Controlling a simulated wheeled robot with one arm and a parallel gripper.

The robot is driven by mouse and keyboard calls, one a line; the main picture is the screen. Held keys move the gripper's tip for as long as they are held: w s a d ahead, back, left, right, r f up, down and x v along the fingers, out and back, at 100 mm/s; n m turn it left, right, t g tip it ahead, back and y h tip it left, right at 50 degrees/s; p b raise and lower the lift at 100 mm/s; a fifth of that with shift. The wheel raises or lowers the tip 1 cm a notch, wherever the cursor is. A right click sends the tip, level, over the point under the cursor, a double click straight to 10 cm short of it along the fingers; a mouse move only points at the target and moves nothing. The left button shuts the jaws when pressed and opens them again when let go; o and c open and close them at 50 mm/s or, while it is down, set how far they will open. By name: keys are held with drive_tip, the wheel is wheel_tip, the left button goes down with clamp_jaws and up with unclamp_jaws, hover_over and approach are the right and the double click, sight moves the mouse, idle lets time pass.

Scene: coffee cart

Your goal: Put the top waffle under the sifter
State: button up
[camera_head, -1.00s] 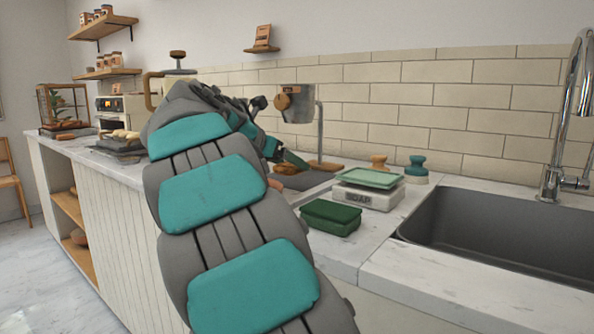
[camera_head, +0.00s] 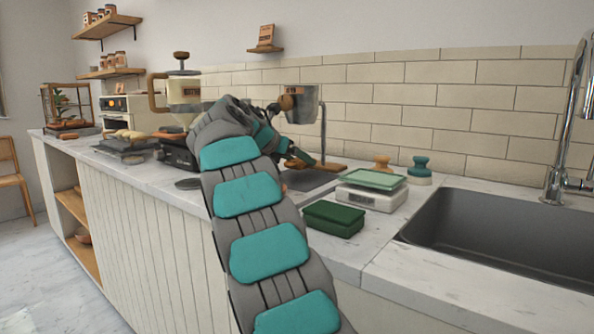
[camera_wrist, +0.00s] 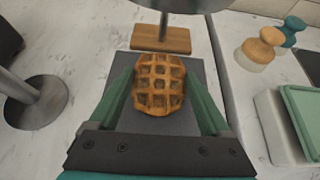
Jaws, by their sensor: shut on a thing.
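My gripper (camera_wrist: 159,80) is shut on a round golden-brown waffle (camera_wrist: 158,88), with one green finger at each side of it. The waffle is flat, over a dark grey slab (camera_wrist: 200,75); I cannot tell whether it touches the slab. The grey metal sifter (camera_head: 302,104) hangs from a post at the back of the counter, above the gripper. Its lower edge (camera_wrist: 180,4) shows at the top of the wrist view. In the head view the waffle (camera_head: 291,163) is partly hidden by my gripper and arm.
The stand's wooden base (camera_wrist: 160,38) lies just beyond the waffle. A metal post on a round foot (camera_wrist: 36,102) is at the left.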

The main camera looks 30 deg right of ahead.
sight(297, 169)
drive_tip(key=shift+f+b, duration=0.35)
drive_tip(key=shift+f, duration=1.25)
drive_tip(key=o, duration=1.2)
drive_tip(key=p+v, duration=0.1)
drive_tip(key=v, duration=1.1)
drive_tip(key=shift+a, duration=0.1)
